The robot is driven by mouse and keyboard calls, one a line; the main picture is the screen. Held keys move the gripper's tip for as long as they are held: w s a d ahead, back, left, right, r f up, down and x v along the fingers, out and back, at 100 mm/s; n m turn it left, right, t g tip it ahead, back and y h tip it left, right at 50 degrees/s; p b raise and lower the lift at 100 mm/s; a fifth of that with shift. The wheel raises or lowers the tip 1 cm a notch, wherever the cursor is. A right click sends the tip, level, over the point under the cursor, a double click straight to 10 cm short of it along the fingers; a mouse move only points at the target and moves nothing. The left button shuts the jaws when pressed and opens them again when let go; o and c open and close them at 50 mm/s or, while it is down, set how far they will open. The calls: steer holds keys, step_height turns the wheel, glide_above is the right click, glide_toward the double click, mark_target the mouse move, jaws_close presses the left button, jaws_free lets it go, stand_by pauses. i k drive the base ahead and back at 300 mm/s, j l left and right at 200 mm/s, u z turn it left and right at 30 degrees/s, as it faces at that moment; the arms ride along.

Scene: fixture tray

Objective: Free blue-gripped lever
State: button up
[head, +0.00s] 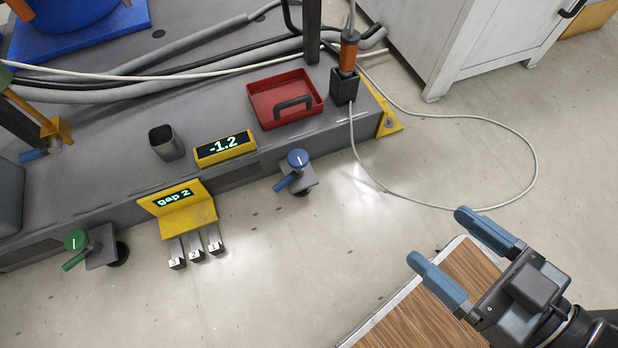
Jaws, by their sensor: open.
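A blue lever (285,183) with a round blue knob (297,158) is mounted on a grey block on the front side of the grey bench. Its handle points down and left. Another blue grip (33,155) shows at the far left, by a yellow bracket (57,130); I cannot tell how they join. My gripper (440,235) is at the lower right, with its two blue fingers apart and nothing between them. It is well to the right of both blue grips and touches neither.
A green lever (75,262), a yellow "gap 2" display (172,198) and numbered keys (196,256) line the front. A red tray (262,88), a grey cup (166,142) and a "-1.2" display (225,148) sit on the bench. A loose cable (535,160) loops over open floor.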

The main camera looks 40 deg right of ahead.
mark_target(295, 174)
steer(key=i+u, duration=0.2)
steer(key=u, duration=0.2)
steer(key=i+l+u, duration=0.1)
steer(key=u, duration=0.25)
steer(key=i+l+u, duration=0.15)
steer(key=i+u, duration=0.25)
steer(key=k, duration=0.1)
